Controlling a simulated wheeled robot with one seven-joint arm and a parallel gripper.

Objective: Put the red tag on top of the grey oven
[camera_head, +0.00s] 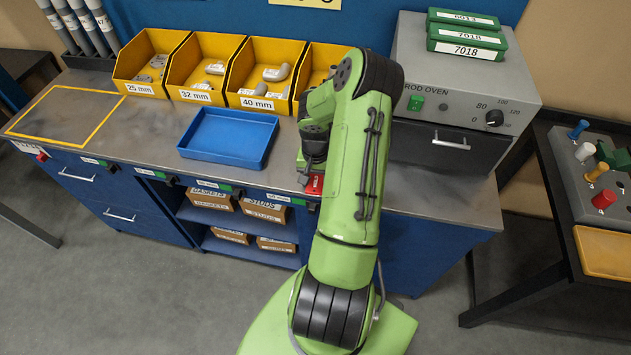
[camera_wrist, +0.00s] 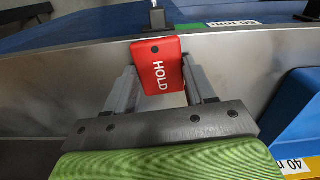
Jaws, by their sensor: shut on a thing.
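The red tag (camera_wrist: 156,66), marked HOLD, is between the fingers of my gripper (camera_wrist: 160,88) in the wrist view. The gripper is shut on it. In the head view only a bit of the red tag (camera_head: 315,184) shows beside my green arm, near the bench's front edge; the gripper itself is mostly hidden by the arm. A dark hook or clip shows just past the tag in the wrist view. The grey oven (camera_head: 462,86) stands at the right end of the bench.
A blue tray (camera_head: 228,137) lies on the bench (camera_head: 428,200) left of my arm. Yellow bins (camera_head: 150,62) line the back. A side table (camera_head: 590,175) with coloured pegs stands at the right. The oven top's front left part is bare.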

